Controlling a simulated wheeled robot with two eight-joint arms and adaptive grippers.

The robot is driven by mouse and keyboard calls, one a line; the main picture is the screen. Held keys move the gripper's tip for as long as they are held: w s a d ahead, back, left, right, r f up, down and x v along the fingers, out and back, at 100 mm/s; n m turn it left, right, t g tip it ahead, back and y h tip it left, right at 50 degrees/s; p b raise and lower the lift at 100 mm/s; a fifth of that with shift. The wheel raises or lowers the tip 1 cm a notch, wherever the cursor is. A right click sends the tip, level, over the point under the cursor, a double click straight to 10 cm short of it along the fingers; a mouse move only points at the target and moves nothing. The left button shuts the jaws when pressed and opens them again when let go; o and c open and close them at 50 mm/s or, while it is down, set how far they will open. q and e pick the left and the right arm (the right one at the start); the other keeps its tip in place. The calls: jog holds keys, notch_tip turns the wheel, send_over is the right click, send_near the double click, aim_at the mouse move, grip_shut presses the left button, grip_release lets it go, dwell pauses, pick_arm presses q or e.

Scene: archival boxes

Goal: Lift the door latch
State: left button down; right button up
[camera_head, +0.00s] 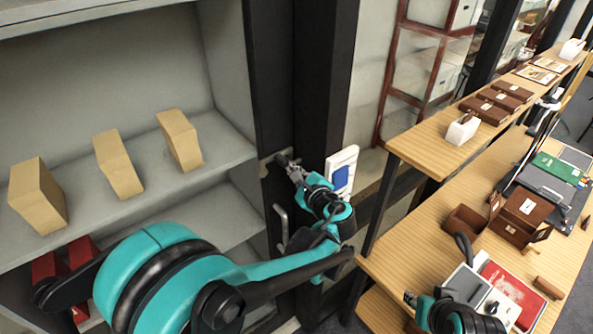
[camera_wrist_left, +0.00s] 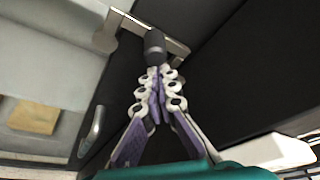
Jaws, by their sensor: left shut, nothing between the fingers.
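The door latch (camera_head: 268,158) is a metal bar on the dark upright at the cabinet's edge. In the left wrist view the latch (camera_wrist_left: 112,33) runs across the top, with a dark cylindrical knob (camera_wrist_left: 155,42) on it. My left gripper (camera_head: 291,167) is at the latch, its fingers shut together with nothing between them. In the wrist view its fingertips (camera_wrist_left: 155,72) are just below the knob; I cannot tell whether they touch it. A curved metal handle (camera_head: 281,222) sits lower on the dark door edge and also shows in the wrist view (camera_wrist_left: 93,132).
Tan boxes (camera_head: 119,165) stand on the cabinet shelf (camera_head: 225,145) at left, with red boxes (camera_head: 48,268) below. A white panel with a blue patch (camera_head: 342,170) is close to my left gripper. A wooden table (camera_head: 400,255) with brown boxes stands at right.

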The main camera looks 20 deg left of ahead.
aim_at(284, 165)
pick_arm(q)
jog(key=shift+s+r, duration=0.1)
jog(key=shift+a+r+n+t+b, duration=0.1)
jog(key=shift+r+n+t+b, duration=0.2)
jog(key=shift+n, duration=0.3)
jog(key=shift+s+a+r+n+t+b, duration=0.25)
jog(key=shift+s+r+n+t+b, duration=0.25)
jog(key=shift+n, duration=0.5)
jog(key=r+n+b, duration=0.1)
jog(key=n, duration=0.1)
jog(key=s+a+n+t+b, duration=0.1)
jog(key=n, duration=0.1)
jog(key=shift+s+a+r, duration=0.15)
jog(key=shift+s+r, duration=0.05)
jog(key=shift+r, duration=0.15)
jog(key=shift+s+a+r+n+t+y+b, duration=0.15)
jog(key=shift+s+a+n+t+y+b, duration=0.15)
jog(key=shift+s+a+n+b, duration=0.5)
jog(key=shift+s+a+r+n+t+y+b, duration=0.15)
jog(key=shift+s+n+t+y+b, duration=0.2)
jog(key=shift+n, duration=0.8)
jog(key=shift+s+a+r+n+t+y+b, duration=0.15)
jog(key=shift+s+a+n+y+b, duration=0.3)
jog(key=shift+s+n, duration=0.4)
jog(key=shift+a, duration=0.1)
